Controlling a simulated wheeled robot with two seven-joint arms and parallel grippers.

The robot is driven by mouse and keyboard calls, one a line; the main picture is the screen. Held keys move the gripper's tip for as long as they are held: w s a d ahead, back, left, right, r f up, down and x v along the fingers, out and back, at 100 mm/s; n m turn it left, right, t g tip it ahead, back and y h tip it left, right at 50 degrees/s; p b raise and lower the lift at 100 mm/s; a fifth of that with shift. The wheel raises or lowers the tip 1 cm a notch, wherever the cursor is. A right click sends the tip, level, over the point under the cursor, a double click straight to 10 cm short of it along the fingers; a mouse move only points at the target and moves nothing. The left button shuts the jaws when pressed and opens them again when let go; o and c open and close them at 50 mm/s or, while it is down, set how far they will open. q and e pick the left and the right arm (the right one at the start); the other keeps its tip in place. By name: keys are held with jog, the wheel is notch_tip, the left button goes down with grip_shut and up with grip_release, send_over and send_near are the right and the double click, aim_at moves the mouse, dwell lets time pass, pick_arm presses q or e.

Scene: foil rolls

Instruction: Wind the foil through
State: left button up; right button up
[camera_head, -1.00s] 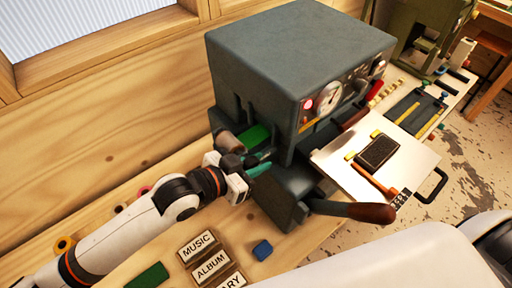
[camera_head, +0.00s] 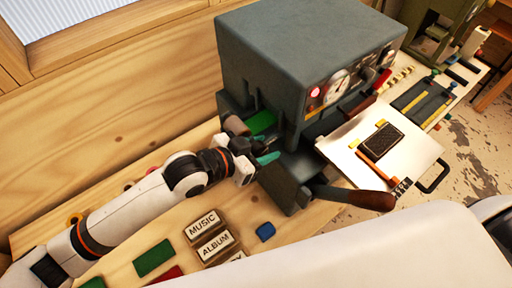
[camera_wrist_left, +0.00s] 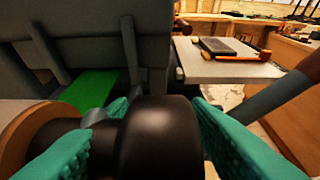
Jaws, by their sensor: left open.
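The grey foil machine (camera_head: 300,60) stands on the wooden bench. A green foil strip (camera_head: 262,122) lies in its left-side slot and also shows in the left wrist view (camera_wrist_left: 92,92). A brownish roll end (camera_head: 236,125) sits beside the strip. My left gripper (camera_head: 268,150), with teal finger pads, is at the machine's left side, just in front of the strip. In the left wrist view its open fingers (camera_wrist_left: 160,120) lie on either side of a dark rounded knob or roll end (camera_wrist_left: 165,140). I cannot tell whether they touch it. My right gripper is out of view.
A lever with a brown handle (camera_head: 355,197) sticks out at the machine's front. A pale plate (camera_head: 350,145) holding a dark block (camera_head: 381,141) extends to the right.

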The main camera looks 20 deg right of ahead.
pick_arm(q)
jog(key=b+v, duration=0.3)
jog(key=v, duration=0.9)
